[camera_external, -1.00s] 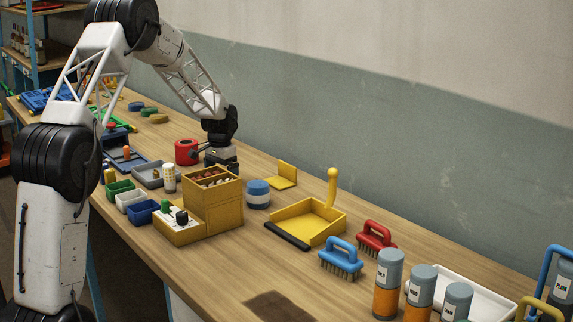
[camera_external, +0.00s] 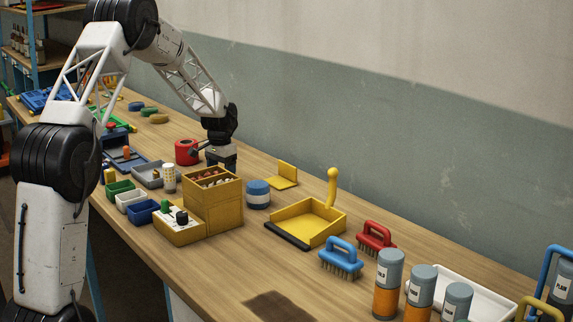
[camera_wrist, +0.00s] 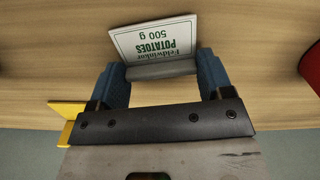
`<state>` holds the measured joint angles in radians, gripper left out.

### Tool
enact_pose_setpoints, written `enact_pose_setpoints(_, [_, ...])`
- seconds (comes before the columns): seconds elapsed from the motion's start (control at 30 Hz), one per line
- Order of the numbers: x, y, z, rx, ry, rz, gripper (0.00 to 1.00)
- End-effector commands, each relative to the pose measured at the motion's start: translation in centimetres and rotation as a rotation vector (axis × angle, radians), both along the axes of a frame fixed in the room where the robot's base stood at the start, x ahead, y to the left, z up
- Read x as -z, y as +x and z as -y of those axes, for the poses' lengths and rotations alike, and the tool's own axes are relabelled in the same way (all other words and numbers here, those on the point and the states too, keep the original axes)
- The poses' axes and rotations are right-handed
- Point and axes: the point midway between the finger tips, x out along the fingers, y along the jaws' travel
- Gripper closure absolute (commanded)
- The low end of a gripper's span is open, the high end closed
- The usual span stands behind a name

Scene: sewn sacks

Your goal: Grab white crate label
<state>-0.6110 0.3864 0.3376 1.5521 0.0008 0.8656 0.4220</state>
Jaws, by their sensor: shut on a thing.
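The white crate label (camera_wrist: 153,40) is a small card with green and dark print reading "POTATOES 500 g", with a grey foot along one edge. It shows in the wrist view between the blue fingers of my gripper (camera_wrist: 163,70), which is shut on it at the foot. In the external view my gripper (camera_external: 222,160) points down behind the yellow box (camera_external: 213,205), close above the table. The label cannot be made out there; the box hides the area below the fingers.
A red can-like object (camera_external: 187,151) stands just left of my gripper. Small bins (camera_external: 131,201) stand to the left. The table's back strip is clear.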

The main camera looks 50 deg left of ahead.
Motion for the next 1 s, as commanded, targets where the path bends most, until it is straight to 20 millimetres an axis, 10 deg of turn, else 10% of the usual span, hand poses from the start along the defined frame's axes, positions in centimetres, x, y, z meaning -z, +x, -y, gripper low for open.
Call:
enact_pose_setpoints(0.6, [-8.1, 0.0, 0.0, 0.000, 0.000, 0.002, 0.48])
enact_pose_setpoints(1.0, [-9.4, 0.0, 0.0, 0.000, -0.001, 0.000, 0.48])
